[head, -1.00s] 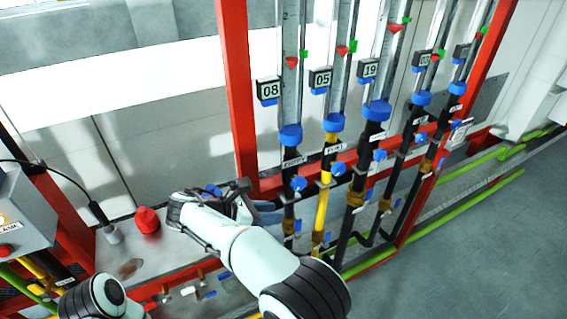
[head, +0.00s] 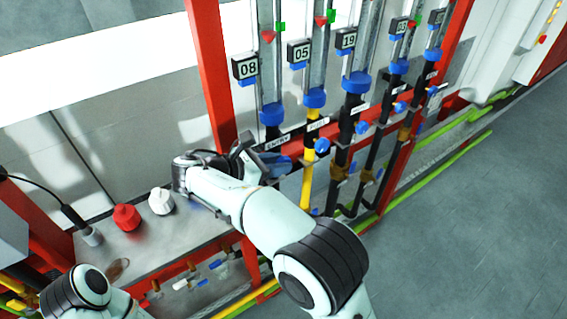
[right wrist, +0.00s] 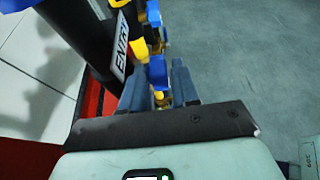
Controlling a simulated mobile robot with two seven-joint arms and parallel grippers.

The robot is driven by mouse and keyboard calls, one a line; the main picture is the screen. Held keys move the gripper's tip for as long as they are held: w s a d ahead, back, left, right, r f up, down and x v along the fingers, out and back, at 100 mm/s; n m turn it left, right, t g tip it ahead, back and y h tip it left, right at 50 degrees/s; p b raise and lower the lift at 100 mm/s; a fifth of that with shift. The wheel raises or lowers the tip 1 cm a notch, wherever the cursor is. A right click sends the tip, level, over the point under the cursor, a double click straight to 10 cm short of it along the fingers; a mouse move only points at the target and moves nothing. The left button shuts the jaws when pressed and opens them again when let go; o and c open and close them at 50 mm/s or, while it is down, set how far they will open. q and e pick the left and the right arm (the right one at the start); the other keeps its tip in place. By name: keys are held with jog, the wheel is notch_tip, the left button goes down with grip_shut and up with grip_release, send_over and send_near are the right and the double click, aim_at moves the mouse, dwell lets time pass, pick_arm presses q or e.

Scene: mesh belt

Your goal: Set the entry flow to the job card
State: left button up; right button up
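The entry flow tube (head: 270,80) is the leftmost in the head view, with a blue collar at its foot and a display (head: 245,67) reading 08. Its red pointer sits slightly lower than the green marker (head: 281,28). The ENTRY label (head: 277,143) also shows in the right wrist view (right wrist: 122,60). My right gripper (head: 276,162) is at the pipe just below this label and hides the entry knob in the head view. In the right wrist view its fingers (right wrist: 158,88) stand apart, with a blue knob (right wrist: 157,70) between or just beyond them; contact is unclear. My left gripper is out of view.
Several similar tubes with blue knobs stand to the right; the 05 tube (head: 315,70) with its yellow pipe is nearest. A red knob (head: 126,217) and a white knob (head: 161,201) sit on the metal bench. Red frame posts (head: 208,70) flank the tubes. Grey floor is clear at right.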

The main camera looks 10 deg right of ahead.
jog(key=shift+x, duration=0.95)
jog(key=shift+w+d, duration=0.2)
grip_shut()
